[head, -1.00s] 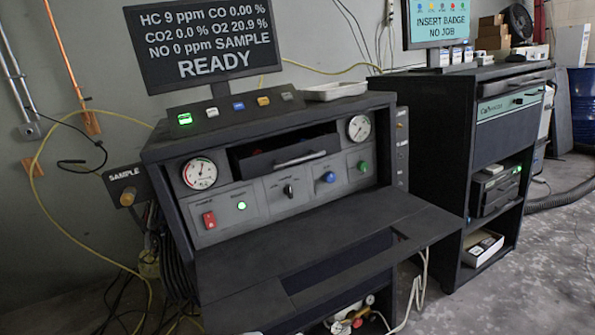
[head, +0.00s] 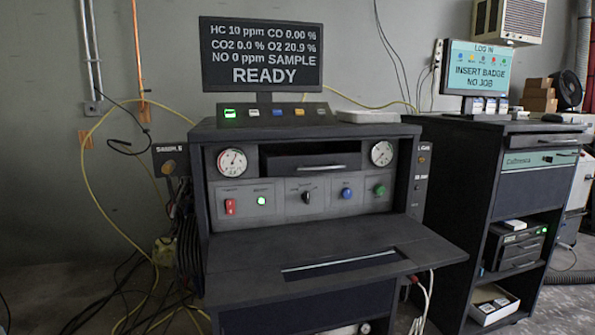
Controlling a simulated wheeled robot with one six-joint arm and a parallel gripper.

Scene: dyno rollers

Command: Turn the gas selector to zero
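A dark analyser console (head: 310,150) stands in the middle of the head view. A small black selector knob (head: 307,196) is on its grey front panel, between a green light and a blue button; its label and pointer are too small to read. A side panel on the console's right, with a label that seems to end in "GAS", carries a brass-coloured fitting (head: 421,160). I cannot tell which of these is the gas selector. The screen (head: 262,54) above reads HC 10 ppm, SAMPLE, READY. My gripper is not in view.
A shelf (head: 330,244) juts out from the console's front below the panel. The panel also has a red switch (head: 230,206), a blue button (head: 346,193) and a green button (head: 379,189). A dark cabinet (head: 480,190) stands to the right. Cables lie at lower left.

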